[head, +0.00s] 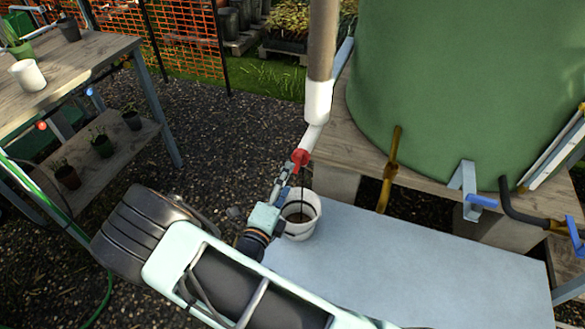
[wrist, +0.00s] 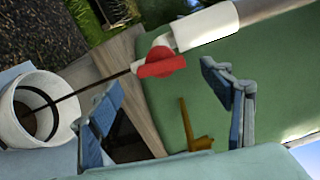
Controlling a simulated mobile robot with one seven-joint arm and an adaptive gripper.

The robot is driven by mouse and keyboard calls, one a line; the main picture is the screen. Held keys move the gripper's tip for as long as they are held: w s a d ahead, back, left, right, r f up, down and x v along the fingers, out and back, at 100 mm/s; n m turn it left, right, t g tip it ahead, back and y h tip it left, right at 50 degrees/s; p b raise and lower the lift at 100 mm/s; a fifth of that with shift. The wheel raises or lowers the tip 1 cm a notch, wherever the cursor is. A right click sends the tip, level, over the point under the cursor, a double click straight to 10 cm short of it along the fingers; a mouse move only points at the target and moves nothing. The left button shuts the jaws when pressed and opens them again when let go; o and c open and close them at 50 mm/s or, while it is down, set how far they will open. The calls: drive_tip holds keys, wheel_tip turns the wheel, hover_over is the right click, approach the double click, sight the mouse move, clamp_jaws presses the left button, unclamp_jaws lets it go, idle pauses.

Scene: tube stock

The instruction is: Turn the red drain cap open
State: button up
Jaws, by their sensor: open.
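The red drain cap (head: 300,157) sits at the lower end of a white pipe fitting (head: 318,104) below a grey downpipe. In the wrist view the red cap (wrist: 161,63) shows as a winged piece on the white pipe (wrist: 205,27). My gripper (head: 287,178) is just below and left of the cap in the head view. In the wrist view its two blue-padded fingers (wrist: 166,95) stand apart and empty, with the cap beyond the gap between them. I see no contact with the cap. A dark thin line runs from the cap toward the bucket.
A white bucket (head: 300,218) stands under the cap on a pale blue-grey table (head: 400,262). A large green tank (head: 450,90) on a wooden stand (head: 342,150) is close on the right. Brass and blue-handled taps (head: 482,201) stick out near the stand. A potting bench (head: 88,62) is at left.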

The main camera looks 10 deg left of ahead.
drive_tip(key=shift+s+a, duration=0.15)
drive_tip(key=shift+s, duration=0.95)
drive_tip(key=shift+s+a, duration=0.1)
drive_tip(key=shift+s, duration=0.95)
